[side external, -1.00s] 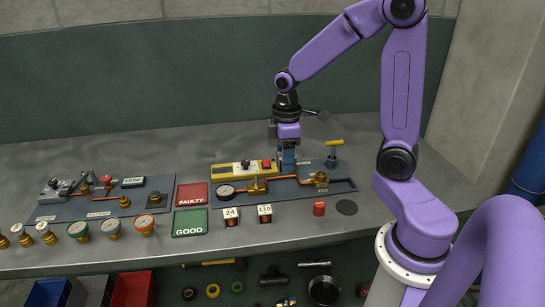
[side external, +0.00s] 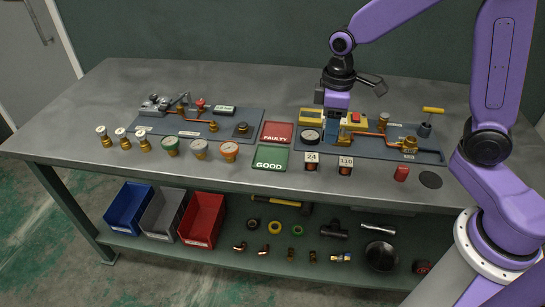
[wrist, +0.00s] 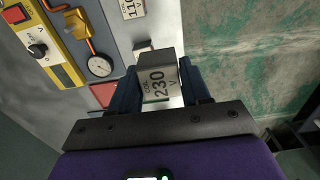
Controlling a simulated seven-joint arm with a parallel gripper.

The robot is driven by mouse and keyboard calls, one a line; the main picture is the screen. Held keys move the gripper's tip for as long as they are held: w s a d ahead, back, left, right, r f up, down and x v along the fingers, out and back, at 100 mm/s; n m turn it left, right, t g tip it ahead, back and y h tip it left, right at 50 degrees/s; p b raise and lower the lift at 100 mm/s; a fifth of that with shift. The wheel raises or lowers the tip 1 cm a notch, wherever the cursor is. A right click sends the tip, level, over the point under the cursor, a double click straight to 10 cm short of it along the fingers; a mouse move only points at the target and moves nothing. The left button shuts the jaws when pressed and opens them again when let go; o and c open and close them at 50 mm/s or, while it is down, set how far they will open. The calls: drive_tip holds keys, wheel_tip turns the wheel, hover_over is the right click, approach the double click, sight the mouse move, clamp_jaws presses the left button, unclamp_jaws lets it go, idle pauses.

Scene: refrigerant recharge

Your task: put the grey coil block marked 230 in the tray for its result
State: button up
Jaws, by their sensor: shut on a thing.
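My gripper (side external: 333,140) is shut on the grey coil block (wrist: 158,80), which reads "COIL 230 V" between the blue fingers in the wrist view. In the side view the fingers hang in front of the yellow unit, beside the gauge, and the block cannot be made out there. The red FAULTY tray (side external: 277,139) and green GOOD tray (side external: 270,165) lie to the left of my gripper. In the wrist view part of the red tray (wrist: 103,93) shows left of the block, and a little green shows behind the block.
The yellow unit (side external: 312,117) with its gauge (side external: 310,136) and copper pipe stands on the right board. Coil blocks 24 (side external: 311,161) and 110 (side external: 345,166) stand at the board's front. A red cylinder (side external: 401,173) stands right. Several gauges (side external: 200,149) line the bench's left front.

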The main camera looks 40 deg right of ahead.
drive_tip(key=w+a+f, duration=0.1)
drive_tip(key=w+a, duration=0.1)
drive_tip(key=a, duration=0.1)
hover_over(271, 158)
drive_tip(key=f, duration=0.9)
drive_tip(key=shift+s+d, duration=0.1)
drive_tip(key=shift+s, duration=0.1)
drive_tip(key=shift+w+f, duration=0.15)
drive_tip(key=shift+f, duration=0.8)
drive_tip(key=shift+w+f, duration=0.1)
drive_tip(key=shift+f, duration=0.8)
drive_tip(key=shift+f, duration=0.1)
drive_tip(key=o, duration=1.1)
drive_tip(key=shift+f, duration=0.1)
